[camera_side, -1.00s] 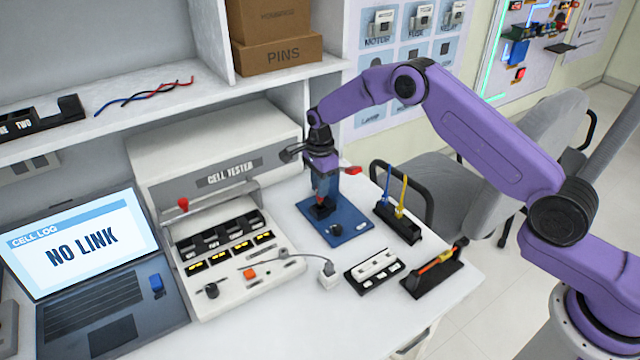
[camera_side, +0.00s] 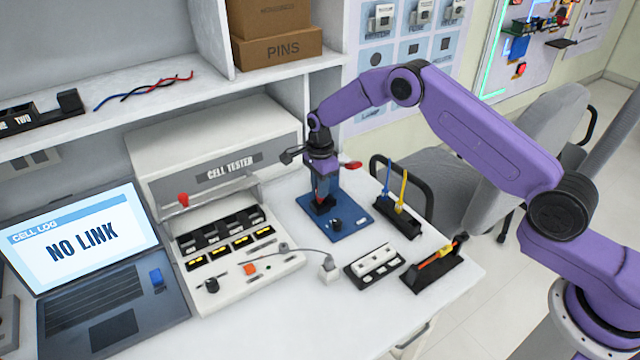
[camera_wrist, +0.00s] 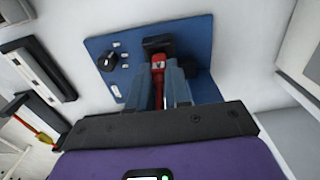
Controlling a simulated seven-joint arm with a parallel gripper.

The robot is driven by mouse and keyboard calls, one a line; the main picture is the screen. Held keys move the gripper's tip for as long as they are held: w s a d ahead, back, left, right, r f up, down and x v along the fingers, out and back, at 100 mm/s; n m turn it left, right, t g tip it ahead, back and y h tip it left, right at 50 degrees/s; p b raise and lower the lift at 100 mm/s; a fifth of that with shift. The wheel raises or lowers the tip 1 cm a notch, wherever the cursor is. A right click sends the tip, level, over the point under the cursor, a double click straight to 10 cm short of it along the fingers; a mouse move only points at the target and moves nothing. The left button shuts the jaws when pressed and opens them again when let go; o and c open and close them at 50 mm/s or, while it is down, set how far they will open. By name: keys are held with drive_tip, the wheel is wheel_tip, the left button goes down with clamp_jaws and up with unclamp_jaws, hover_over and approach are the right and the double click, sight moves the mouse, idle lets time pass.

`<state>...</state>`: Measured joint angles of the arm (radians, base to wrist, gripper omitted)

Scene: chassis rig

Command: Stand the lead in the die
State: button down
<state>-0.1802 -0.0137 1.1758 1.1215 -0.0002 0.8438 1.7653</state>
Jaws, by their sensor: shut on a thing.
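My gripper (camera_side: 322,190) points down over the blue plate (camera_side: 352,219), shut on the red lead (camera_wrist: 158,68). The lead is mostly hidden between the fingers; its red part shows in the wrist view. A black block on the plate, apparently the die (camera_wrist: 158,44), is right at the lead's far end. In the side view the die (camera_side: 323,206) sits directly under the fingers. The lead looks roughly upright. I cannot tell whether its end is inside the die or just above it.
A dark knob (camera_side: 336,225) stands on the plate near the gripper. A black stand (camera_side: 397,220) with a blue and a yellow lead is to the right. The cell tester (camera_side: 245,265) is at left. A black-and-white block (camera_side: 375,266) and a black holder (camera_side: 436,272) lie in front.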

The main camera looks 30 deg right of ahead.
drive_tip(key=shift+f, duration=0.4)
drive_tip(key=c, duration=1)
unclamp_jaws()
drive_tip(key=shift+r, duration=0.1)
wheel_tip(320, 180, up, 17)
drive_tip(key=shift+r, duration=0.15)
